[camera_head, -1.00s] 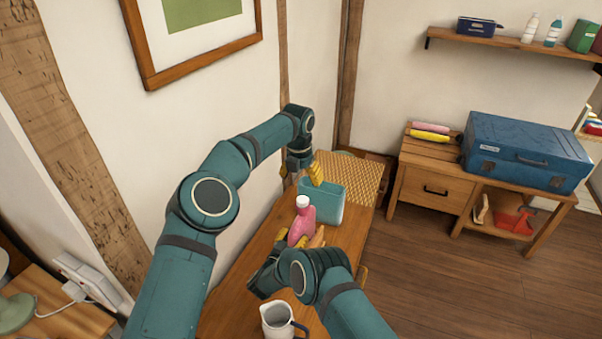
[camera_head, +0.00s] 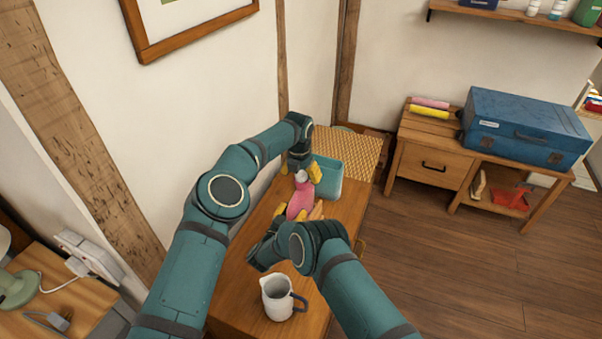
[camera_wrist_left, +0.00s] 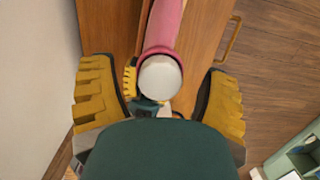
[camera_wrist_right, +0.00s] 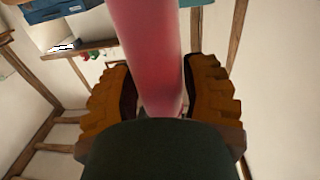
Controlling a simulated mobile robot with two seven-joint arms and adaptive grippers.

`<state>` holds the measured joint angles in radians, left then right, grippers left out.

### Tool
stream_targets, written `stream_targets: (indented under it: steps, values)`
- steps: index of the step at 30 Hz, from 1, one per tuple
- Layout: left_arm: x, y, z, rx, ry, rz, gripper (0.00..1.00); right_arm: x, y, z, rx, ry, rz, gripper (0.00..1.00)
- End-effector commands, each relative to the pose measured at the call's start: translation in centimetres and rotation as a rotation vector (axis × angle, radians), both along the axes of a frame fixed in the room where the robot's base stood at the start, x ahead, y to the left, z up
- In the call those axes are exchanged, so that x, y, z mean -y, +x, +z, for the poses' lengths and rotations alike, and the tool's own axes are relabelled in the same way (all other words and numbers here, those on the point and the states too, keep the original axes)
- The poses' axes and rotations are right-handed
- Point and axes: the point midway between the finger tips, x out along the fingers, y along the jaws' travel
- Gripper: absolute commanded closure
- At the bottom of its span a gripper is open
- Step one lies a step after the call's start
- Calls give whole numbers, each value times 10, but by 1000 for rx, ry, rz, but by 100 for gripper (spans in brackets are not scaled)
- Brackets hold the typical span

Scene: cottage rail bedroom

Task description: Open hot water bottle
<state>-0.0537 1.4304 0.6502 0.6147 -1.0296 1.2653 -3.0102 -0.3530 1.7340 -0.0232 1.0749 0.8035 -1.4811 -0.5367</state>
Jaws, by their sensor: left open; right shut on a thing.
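The pink hot water bottle (camera_head: 300,199) stands tilted above the wooden table, its white cap (camera_head: 301,177) at the top. My right gripper (camera_head: 297,216) is shut on the bottle's lower body; the pink body also shows between its fingers in the right wrist view (camera_wrist_right: 150,55). My left gripper (camera_head: 300,171) is open at the cap, with its yellow fingers on either side. In the left wrist view the round white cap (camera_wrist_left: 160,78) lies between the spread fingers (camera_wrist_left: 160,100), with gaps on both sides.
A teal open bin (camera_head: 329,182) stands just behind the bottle, on the table near a woven mat (camera_head: 352,150). A white jug (camera_head: 276,299) with a dark handle stands at the table's near end. A blue case (camera_head: 525,128) rests on a bench at the right.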

Motion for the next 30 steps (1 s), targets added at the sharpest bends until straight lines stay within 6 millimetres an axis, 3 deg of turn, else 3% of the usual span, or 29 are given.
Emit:
stream_targets:
  steps: [1, 2, 8, 20, 30]
  values:
    - [0, 0, 0, 0, 0, 0, 24, -1, 0, 0, -1, 0, 1, 100]
    - [0, 0, 0, 0, 0, 0, 30, -1, 0, 0, -1, 0, 1, 100]
    - [0, 0, 0, 0, 0, 0, 100, -1, 0, 0, -1, 0, 1, 100]
    - [1, 0, 0, -1, 1, 59, 100, -1, 0, 0, -1, 0, 1, 100]
    - [1, 0, 0, 1, 2, 649, 100, -1, 0, 0, -1, 0, 1, 100]
